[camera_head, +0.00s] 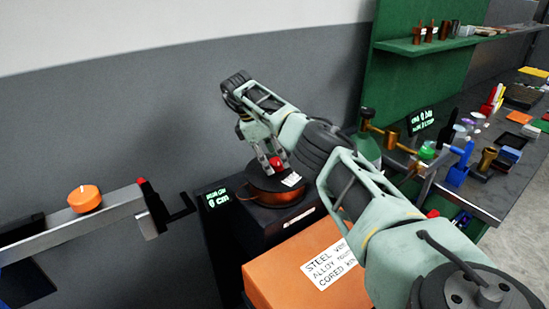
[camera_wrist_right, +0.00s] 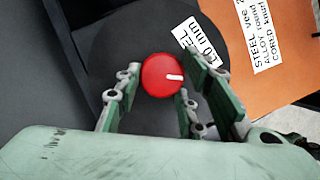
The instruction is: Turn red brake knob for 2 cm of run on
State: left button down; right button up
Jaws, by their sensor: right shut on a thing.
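The red brake knob (camera_wrist_right: 161,76) sits on top of a dark round spool (camera_head: 283,182) with a copper-coloured winding. It also shows in the head view (camera_head: 276,163). A white pointer line on the knob points right in the wrist view. My right gripper (camera_wrist_right: 160,84) is shut on the knob from above, with fingers on either side of it. A small display (camera_head: 217,198) beside the spool reads 0 cm in green. My left gripper is not in view.
An orange box (camera_head: 275,272) with a white label stands in front of the spool. An orange knob (camera_head: 85,198) sits on a grey beam (camera_head: 110,212) at the left. A cluttered workbench (camera_head: 487,200) and a green gas bottle (camera_head: 366,145) stand at the right.

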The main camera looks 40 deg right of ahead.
aim_at(275, 160)
jog(key=shift+w+d+r, duration=0.15)
jog(key=shift+r, duration=0.1)
dwell(0.3)
jog(key=o, duration=0.8)
jog(key=shift+c, duration=0.2)
jog(key=shift+o, duration=1.4)
jog(key=shift+f, duration=0.2)
notch_tip(275, 160, up, 10)
jog(key=shift+f, duration=0.1)
